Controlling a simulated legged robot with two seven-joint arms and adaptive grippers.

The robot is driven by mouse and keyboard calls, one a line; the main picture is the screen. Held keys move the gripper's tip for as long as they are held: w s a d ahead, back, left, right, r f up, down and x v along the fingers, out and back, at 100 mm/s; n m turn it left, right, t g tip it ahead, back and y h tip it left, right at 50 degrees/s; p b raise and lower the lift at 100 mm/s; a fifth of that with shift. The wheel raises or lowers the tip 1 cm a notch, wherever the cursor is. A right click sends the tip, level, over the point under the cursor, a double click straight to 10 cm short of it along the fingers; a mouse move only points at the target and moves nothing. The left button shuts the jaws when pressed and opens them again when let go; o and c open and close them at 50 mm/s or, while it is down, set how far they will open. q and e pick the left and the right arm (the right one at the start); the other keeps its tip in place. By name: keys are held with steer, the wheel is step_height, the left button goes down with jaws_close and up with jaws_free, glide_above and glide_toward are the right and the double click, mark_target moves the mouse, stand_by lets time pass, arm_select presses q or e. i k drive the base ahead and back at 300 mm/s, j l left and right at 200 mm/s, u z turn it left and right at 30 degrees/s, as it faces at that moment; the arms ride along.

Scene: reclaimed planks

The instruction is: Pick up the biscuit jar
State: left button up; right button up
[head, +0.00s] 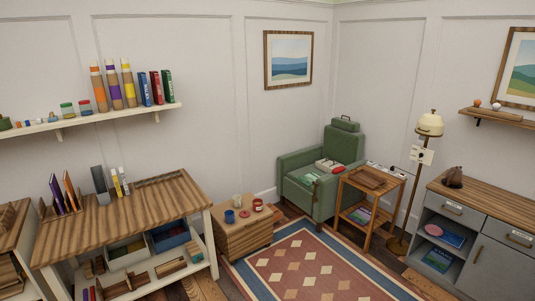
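I cannot tell for certain which thing is the biscuit jar. A small dark brown rounded object (453,177) stands on top of the grey cabinet at the right; its shape is too small to make out. A blue mug (230,216), a red cup-like item (258,205) and a pale cup (237,200) are on the low wooden chest. Neither of my grippers shows in the head view.
A wooden-topped bench (125,228) fills the left front. The low chest (243,240) stands beside a patterned rug (318,268), which is clear. A green armchair (343,146), a wooden trolley (347,202), a floor lamp (430,123) and the grey cabinet (500,260) line the back and right.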

mark_target(257, 203)
steer(key=i+z, duration=0.35)
steer(key=i, duration=1.95)
